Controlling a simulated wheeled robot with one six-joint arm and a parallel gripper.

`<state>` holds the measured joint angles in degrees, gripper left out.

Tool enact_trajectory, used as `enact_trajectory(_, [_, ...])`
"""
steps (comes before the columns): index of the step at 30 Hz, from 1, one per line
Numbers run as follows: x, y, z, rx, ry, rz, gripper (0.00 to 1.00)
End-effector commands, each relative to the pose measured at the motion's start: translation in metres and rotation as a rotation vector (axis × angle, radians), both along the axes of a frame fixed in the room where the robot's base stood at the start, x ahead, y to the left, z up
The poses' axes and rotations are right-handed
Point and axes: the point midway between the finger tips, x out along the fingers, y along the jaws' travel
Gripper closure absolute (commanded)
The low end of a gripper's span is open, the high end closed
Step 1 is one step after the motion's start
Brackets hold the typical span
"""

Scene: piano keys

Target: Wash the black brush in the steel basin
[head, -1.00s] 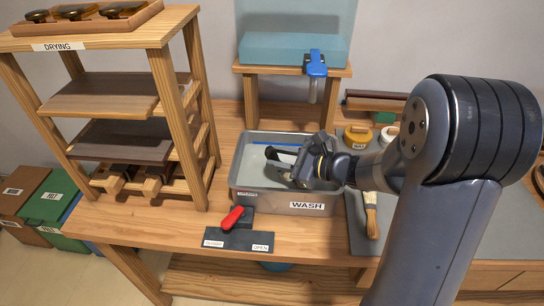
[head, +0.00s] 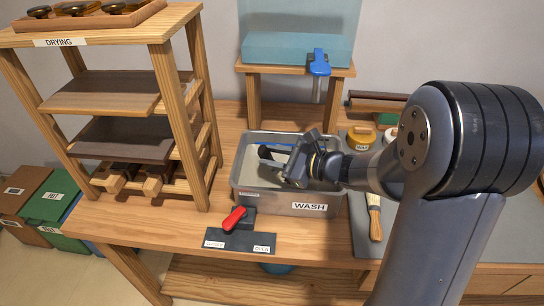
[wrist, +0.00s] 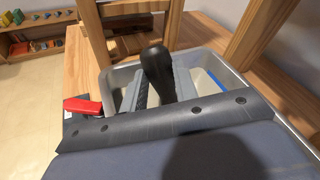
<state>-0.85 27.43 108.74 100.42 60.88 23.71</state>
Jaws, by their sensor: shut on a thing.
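The steel basin (head: 310,209), labelled WASH, stands on the wooden bench below the water tank. My gripper (head: 277,163) reaches into it from the right, low inside the walls. In the wrist view my gripper (wrist: 156,88) is shut on a black rounded handle (wrist: 157,62), which I take to be the black brush. The brush also shows as a dark shape (head: 267,153) in the head view. Its bristles are hidden. A blue strip (wrist: 215,80) lies along the basin's inner side. The water level is hard to tell.
A blue tap (head: 319,66) hangs from the tank above the basin. A red lever (head: 234,217) sits on a plate in front. The wooden drying rack (head: 188,110) stands close on the left. A pale-bristled brush (head: 375,222) lies on a grey mat at right.

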Motion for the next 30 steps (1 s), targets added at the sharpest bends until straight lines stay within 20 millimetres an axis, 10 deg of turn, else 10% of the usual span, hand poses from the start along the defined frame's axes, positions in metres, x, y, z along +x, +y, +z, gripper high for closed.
enact_trajectory(13, [-0.001, -0.03, 0.0, 0.0, 0.0, -0.001, 0.94])
enact_trajectory(30, [0.0, 0.01, 0.0, 0.001, -0.001, 0.002, 0.94])
